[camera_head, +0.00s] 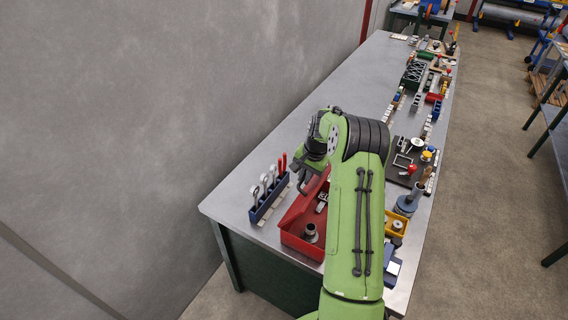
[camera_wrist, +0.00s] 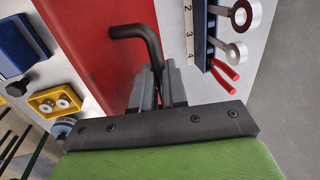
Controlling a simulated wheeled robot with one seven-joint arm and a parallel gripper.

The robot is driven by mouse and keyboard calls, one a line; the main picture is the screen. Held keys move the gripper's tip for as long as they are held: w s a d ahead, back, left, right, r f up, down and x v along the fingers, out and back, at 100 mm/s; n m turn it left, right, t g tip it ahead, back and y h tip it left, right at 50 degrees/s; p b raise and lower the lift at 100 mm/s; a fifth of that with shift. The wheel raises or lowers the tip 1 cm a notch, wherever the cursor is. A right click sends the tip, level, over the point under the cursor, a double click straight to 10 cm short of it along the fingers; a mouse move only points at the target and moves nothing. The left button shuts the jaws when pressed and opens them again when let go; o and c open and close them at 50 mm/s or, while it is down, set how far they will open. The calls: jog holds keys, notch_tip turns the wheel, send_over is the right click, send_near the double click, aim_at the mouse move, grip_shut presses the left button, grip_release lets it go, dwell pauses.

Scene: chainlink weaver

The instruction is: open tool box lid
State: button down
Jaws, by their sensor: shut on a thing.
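The red tool box (camera_head: 291,239) stands on the near end of the bench, partly hidden behind my arm. Its inside shows in the head view, with a grey round metal part (camera_head: 310,234) in it. In the wrist view, a flat red panel (camera_wrist: 105,45), which looks like the lid, carries a bent black handle (camera_wrist: 147,38). My gripper (camera_wrist: 161,78) is shut on this handle; the fingers hide its lower end. In the head view my gripper (camera_head: 303,178) is above the box's far part. My arm hides the lid there, so its exact angle cannot be told.
A blue rack (camera_head: 268,204) with wrenches and red-handled pliers stands close on the left of the box. A yellow bin (camera_head: 396,224) and a dark board (camera_head: 405,166) with parts lie on the right. The bench top (camera_head: 318,95) is clear at the far left, beside the grey wall.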

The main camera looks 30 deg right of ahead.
jog(key=w+a+f+g+h+p, duration=0.1)
jog(key=w+a+g, duration=0.1)
jog(key=w, duration=0.5)
jog(key=shift+a+f+p, duration=0.35)
jog(key=shift+a+p, duration=0.05)
jog(key=shift+a, duration=0.45)
jog(key=c, duration=1.1)
grip_release()
jog(key=shift+r, duration=4.55)
